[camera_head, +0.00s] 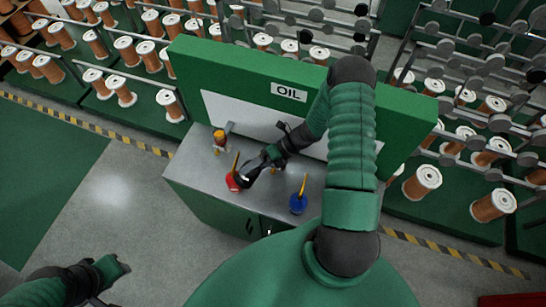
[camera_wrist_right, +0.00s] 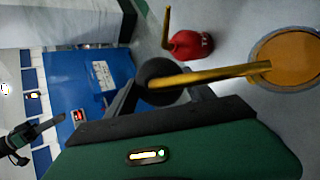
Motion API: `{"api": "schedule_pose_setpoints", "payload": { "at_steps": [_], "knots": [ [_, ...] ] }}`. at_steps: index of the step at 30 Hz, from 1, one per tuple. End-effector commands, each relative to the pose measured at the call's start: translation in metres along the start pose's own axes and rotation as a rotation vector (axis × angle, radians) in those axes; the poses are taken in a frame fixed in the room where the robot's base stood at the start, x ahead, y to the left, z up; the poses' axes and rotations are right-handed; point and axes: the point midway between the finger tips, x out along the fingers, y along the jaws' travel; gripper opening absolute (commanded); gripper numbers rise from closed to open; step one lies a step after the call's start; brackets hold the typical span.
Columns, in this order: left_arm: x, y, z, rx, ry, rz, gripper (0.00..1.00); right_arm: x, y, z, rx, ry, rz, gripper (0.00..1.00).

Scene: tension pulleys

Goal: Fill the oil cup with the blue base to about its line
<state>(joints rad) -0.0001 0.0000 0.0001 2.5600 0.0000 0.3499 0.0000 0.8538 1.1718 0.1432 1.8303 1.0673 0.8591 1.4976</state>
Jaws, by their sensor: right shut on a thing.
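My right gripper (camera_head: 250,174) reaches over the grey bench and is shut on a black oil can. In the right wrist view its dark round body (camera_wrist_right: 155,80) sits between the fingers, and its brass spout (camera_wrist_right: 212,76) points right. The spout's end overlaps a round amber disc (camera_wrist_right: 287,58) with a grey rim; I cannot tell whether they touch. A red can (camera_head: 233,182) stands close beside my right gripper. A blue can (camera_head: 298,204) with a yellow spout stands to the right. No blue-based cup or line can be made out. My left gripper (camera_head: 112,270) is away from the bench, its fingers unclear.
The bench top (camera_head: 193,165) has a green backboard (camera_head: 215,62) with an OIL sign (camera_head: 289,92). A small amber-topped item (camera_head: 219,137) stands at its back left. Racks of copper spools (camera_head: 125,50) surround the bench. The floor at left is clear.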

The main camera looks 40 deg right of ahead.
Motion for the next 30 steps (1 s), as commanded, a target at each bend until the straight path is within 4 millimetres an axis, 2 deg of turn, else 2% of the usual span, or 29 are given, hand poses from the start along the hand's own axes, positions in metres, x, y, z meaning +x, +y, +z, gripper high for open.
{"api": "schedule_pose_setpoints", "payload": {
  "at_steps": [5, 9, 15, 20, 30],
  "knots": [
    [0.031, 0.0, 0.007, 0.0, 0.0, 0.0, 0.36, 0.004, -0.008, 0.006, -0.048, 0.003, -0.102, 0.0],
    [0.058, 0.0, 0.014, 0.0, 0.0, 0.0, 0.36, 0.002, -0.013, 0.009, -0.101, 0.003, -0.232, 0.0],
    [0.087, 0.0, 0.021, 0.0, 0.0, 0.0, 0.36, -0.006, -0.015, 0.008, -0.166, 0.001, -0.394, 0.0],
    [0.095, 0.0, 0.022, 0.0, 0.0, 0.0, 0.36, -0.012, -0.015, 0.006, -0.191, -0.001, -0.461, 0.0],
    [0.093, 0.0, 0.022, 0.0, 0.0, 0.0, 0.36, -0.014, -0.013, 0.006, -0.195, -0.001, -0.472, 0.0]
  ]
}}
